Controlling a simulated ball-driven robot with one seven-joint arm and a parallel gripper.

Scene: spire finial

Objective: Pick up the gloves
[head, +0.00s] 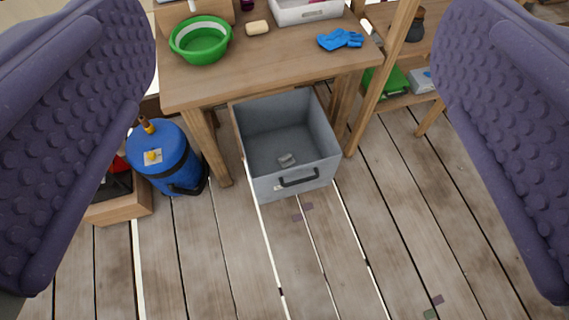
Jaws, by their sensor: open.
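The blue gloves (340,39) lie on the right part of the wooden table top (270,62), near its right edge. My gripper (300,165) shows as two large purple, studded fingers at the left and right sides of the head view. It is open wide with nothing between the fingers. The gloves are well beyond the fingers, toward the top of the picture and apart from them.
A green basin (201,40), a soap bar (258,28) and a white tray (305,10) share the table. A grey open drawer (312,178) juts out below it. A blue canister (165,157) stands left. A wooden shelf (393,100) stands right. The front plank floor is mostly clear.

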